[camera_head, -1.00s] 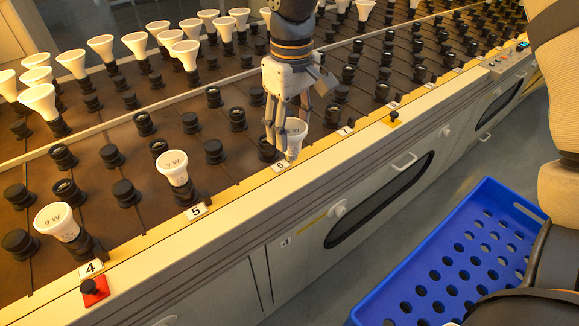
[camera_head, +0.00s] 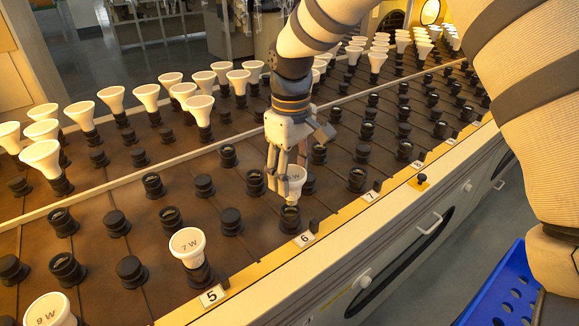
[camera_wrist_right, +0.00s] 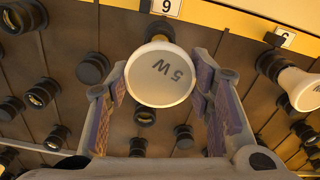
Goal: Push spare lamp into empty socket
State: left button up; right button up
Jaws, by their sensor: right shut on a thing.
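A white lamp marked 5 W (camera_wrist_right: 160,75) is held between the two fingers of my right gripper (camera_wrist_right: 161,88). In the head view the lamp (camera_head: 291,182) is partly covered by the fingers of my right gripper (camera_head: 285,172), which points down. It is upright above a dark socket (camera_head: 290,219) in the row by label 6. I cannot tell whether the lamp's lower end touches this socket; in the wrist view the lamp hides most of it. My left gripper is not in view.
A lamp marked 7 W (camera_head: 188,243) stands at label 5, and a 9 W lamp (camera_head: 47,310) stands nearer at the left. Dark sockets surround the held lamp. White lamps stand in rows at the back. A blue crate (camera_head: 500,290) is on the floor at right.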

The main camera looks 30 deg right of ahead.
jog(key=shift+w+r, duration=0.15)
dwell(0.4)
jog(key=shift+f, duration=2.15)
jog(key=o, duration=1.2)
jog(key=shift+o, duration=0.2)
jog(key=shift+r, duration=0.15)
notch_tip(320, 180, up, 12)
jog(key=shift+f, duration=0.1)
